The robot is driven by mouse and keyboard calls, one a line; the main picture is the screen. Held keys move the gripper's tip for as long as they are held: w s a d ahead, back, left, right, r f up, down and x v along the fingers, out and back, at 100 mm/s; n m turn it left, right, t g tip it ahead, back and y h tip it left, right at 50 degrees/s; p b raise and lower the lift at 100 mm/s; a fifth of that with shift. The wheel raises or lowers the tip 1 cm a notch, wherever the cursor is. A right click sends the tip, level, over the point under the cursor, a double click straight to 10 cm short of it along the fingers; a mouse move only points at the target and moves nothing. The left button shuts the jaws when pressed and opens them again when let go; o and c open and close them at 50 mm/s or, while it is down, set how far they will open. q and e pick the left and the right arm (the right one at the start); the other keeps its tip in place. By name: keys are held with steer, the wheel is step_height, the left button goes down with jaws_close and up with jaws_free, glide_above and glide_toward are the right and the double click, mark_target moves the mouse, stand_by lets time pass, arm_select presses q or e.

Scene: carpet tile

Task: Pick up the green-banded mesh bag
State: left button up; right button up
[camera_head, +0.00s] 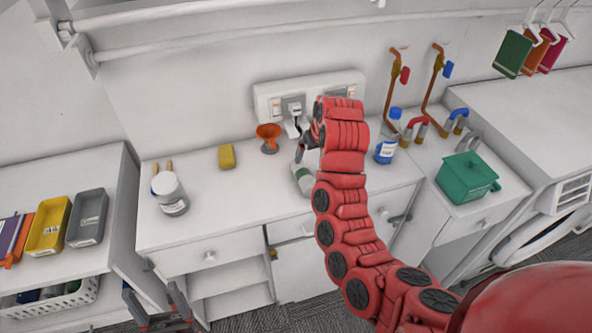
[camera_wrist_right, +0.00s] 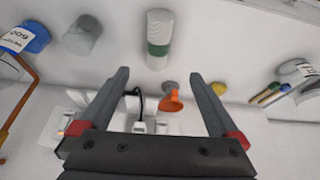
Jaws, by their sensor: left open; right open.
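The green-banded mesh bag (camera_wrist_right: 158,38) is a pale, upright-looking roll with a green band. It is on the white counter, ahead of and between the fingertips of my right gripper (camera_wrist_right: 158,78) in the right wrist view. In the head view the bag (camera_head: 302,180) shows just left of my red right arm, which may hide part of it. My right gripper (camera_head: 306,143) is open and empty, apart from the bag. My left gripper (camera_head: 150,292) is open at the lower left, low in front of the counter and far from the bag.
An orange funnel (camera_head: 268,136), a yellow sponge (camera_head: 227,157) and a white jar (camera_head: 170,192) stand left of the bag. A blue-capped bottle (camera_head: 386,150) is right of my arm. A wall socket with a plug (camera_head: 296,112) is behind. Counter between jar and bag is clear.

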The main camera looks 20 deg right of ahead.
steer(key=b, duration=1.3)
glide_toward(306, 174)
steer(key=x, duration=0.5)
steer(key=shift+a+f, duration=0.3)
steer(key=shift+f, duration=0.1)
steer(key=shift+w, duration=0.15)
steer(key=p+x, duration=0.3)
steer(key=x, duration=0.1)
steer(key=shift+d+f, duration=0.1)
steer(key=shift+d, duration=0.1)
steer(key=shift+w+f, duration=0.15)
steer(key=shift+f, duration=0.2)
steer(key=c, duration=1.4)
steer(key=shift+c, duration=0.2)
